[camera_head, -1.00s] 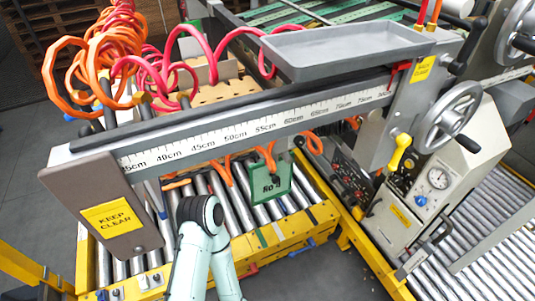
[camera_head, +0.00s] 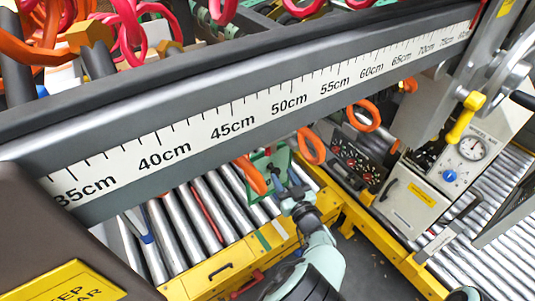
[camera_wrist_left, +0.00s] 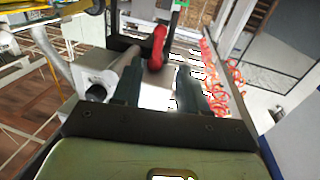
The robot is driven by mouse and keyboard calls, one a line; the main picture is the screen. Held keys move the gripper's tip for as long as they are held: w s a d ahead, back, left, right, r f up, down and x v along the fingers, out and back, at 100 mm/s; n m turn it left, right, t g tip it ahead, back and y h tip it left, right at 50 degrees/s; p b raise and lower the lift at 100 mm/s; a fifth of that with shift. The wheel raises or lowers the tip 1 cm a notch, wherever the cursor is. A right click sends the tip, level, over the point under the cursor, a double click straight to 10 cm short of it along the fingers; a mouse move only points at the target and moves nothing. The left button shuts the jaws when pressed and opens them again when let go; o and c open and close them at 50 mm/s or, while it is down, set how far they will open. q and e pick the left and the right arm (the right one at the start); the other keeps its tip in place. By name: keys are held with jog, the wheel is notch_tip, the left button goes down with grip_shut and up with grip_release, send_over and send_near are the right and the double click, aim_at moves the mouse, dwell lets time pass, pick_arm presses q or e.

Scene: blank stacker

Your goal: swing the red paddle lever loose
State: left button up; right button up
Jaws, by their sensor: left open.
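A red rounded piece (camera_wrist_left: 158,47), which looks like the red paddle lever, shows in the left wrist view. It stands upright beyond the gap between my left gripper's fingers, apart from them as far as I can tell. My left gripper (camera_wrist_left: 158,78) is open with nothing between its fingers. In the head view my left gripper (camera_head: 292,190) is small and dark, below the ruler beam and near the green plate. I cannot make out the lever clearly in the head view. My right gripper is not in view.
The grey ruler beam (camera_head: 215,150) crosses the head view above my left arm. Metal rollers (camera_head: 205,205) lie under it, with a yellow frame (camera_head: 225,265) in front. A yellow-handled lever (camera_head: 465,117) and a gauge panel (camera_head: 470,150) stand at right. Orange hoses (camera_head: 312,145) hang below the beam.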

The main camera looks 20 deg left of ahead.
aim_at(269, 151)
pick_arm(q)
jog(key=b+x, duration=0.1)
jog(key=x, duration=1.2)
jog(key=shift+w+r, duration=0.1)
jog(key=shift+r, duration=0.05)
grip_shut()
